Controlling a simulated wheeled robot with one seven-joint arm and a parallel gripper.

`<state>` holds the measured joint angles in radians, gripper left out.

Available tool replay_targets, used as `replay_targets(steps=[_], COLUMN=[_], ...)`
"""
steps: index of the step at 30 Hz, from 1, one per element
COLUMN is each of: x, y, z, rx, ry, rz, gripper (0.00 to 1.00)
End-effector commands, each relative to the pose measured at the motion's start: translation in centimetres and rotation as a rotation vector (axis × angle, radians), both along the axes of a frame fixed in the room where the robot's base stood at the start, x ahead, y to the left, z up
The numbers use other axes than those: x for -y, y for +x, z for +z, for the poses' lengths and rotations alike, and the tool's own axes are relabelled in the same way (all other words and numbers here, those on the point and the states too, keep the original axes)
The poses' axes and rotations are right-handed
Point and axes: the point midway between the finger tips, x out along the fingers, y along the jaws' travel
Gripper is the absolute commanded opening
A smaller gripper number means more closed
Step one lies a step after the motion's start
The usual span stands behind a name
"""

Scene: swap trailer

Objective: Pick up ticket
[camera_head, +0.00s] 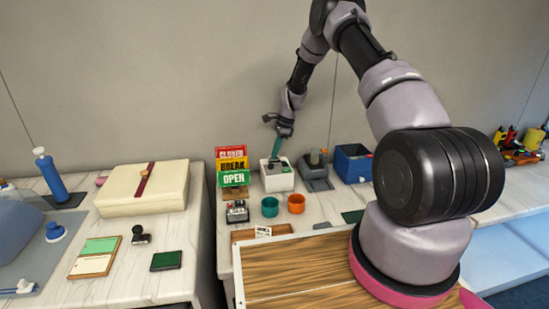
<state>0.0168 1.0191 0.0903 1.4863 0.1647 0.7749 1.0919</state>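A small white card with dark print, which looks like a ticket (263,231), rests at a wooden strip (244,235) near the front edge of the right counter. My gripper (284,133) is at the back of this counter, above a white box (278,182) and well behind the card. A teal stick-like piece (275,147) shows beside my gripper, above the box. I cannot tell whether my gripper holds it. The fingers are too small to show whether they are open or shut.
Stacked CLOSED, BREAK and OPEN signs (232,178) stand left of the box. A teal cup (270,207) and an orange cup (296,204) stand behind the card. A grey device (315,172) and blue bin (352,163) are to the right. A gap separates the counters.

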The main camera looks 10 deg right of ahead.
Motion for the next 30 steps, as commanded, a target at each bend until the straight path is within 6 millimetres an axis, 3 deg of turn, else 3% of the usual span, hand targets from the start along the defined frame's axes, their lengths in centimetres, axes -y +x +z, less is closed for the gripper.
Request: replay_targets(steps=[8, 16, 30], x=[0.0, 0.0, 0.2], y=[0.1, 0.0, -10.6], z=[2.6, 7.4, 7.0], rx=[0.002, 0.003, -0.003], ry=[-0.001, -0.001, 0.0], rz=[0.0, 0.0, -0.001], gripper=[0.0, 0.0, 0.0])
